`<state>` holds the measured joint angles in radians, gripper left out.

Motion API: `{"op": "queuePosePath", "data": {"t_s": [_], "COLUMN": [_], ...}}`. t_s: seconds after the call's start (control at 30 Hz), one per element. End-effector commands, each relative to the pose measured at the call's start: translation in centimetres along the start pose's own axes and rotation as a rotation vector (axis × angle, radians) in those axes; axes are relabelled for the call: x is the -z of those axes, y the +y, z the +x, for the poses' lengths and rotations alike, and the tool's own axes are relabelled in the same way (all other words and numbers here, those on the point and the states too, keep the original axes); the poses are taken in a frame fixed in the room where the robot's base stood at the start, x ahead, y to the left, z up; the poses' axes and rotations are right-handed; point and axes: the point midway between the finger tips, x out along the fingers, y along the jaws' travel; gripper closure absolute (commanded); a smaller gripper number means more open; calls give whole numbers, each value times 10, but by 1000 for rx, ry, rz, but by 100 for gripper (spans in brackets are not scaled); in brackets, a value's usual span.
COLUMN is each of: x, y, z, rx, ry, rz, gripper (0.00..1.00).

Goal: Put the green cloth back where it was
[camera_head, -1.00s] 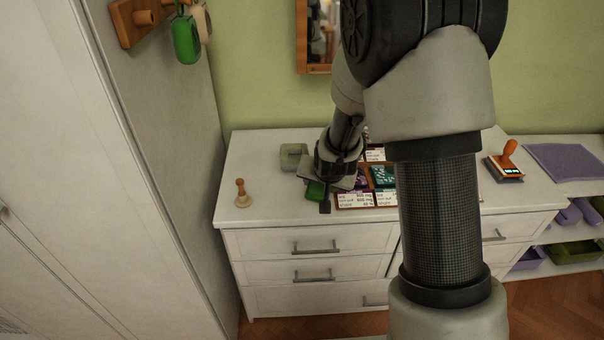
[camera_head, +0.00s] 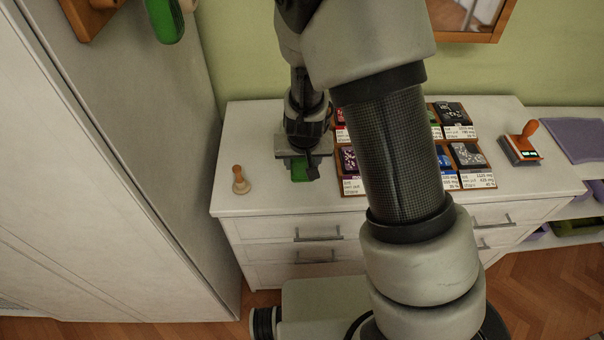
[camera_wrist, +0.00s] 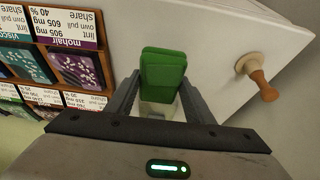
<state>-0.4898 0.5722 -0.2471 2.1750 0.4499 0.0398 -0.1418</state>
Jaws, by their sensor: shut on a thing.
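The green cloth (camera_wrist: 163,72) is a small folded block held between the two fingers of my gripper (camera_wrist: 160,90) in the wrist view. In the head view the cloth (camera_head: 299,171) shows just below my gripper (camera_head: 303,160), over the left part of the white dresser top. A pale, see-through piece (camera_wrist: 157,107) shows below the cloth between the fingers; I cannot tell whether they touch. The wooden sample rack (camera_head: 352,191) holds several folded cloths with labels, to the right of my gripper. My arm hides part of the rack.
A wooden-handled stamp (camera_head: 240,181) stands on the dresser (camera_head: 268,203) to the left of my gripper. A tall white cabinet (camera_head: 95,170) borders the left side.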

Motion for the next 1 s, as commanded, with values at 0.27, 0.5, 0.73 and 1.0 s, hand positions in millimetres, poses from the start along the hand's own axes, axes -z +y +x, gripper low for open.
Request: {"op": "queuePosePath", "data": {"t_s": [0.27, 0.5, 0.73, 1.0], "x": [-10, -16, -18, -17], "y": [0, 0, 0, 0], "z": [26, 42, 45, 44], "rx": [0, 0, 0, 0], "ry": [0, 2, 2, 2], "rz": [2, 1, 1, 1], "gripper": [70, 70, 70, 34]}}
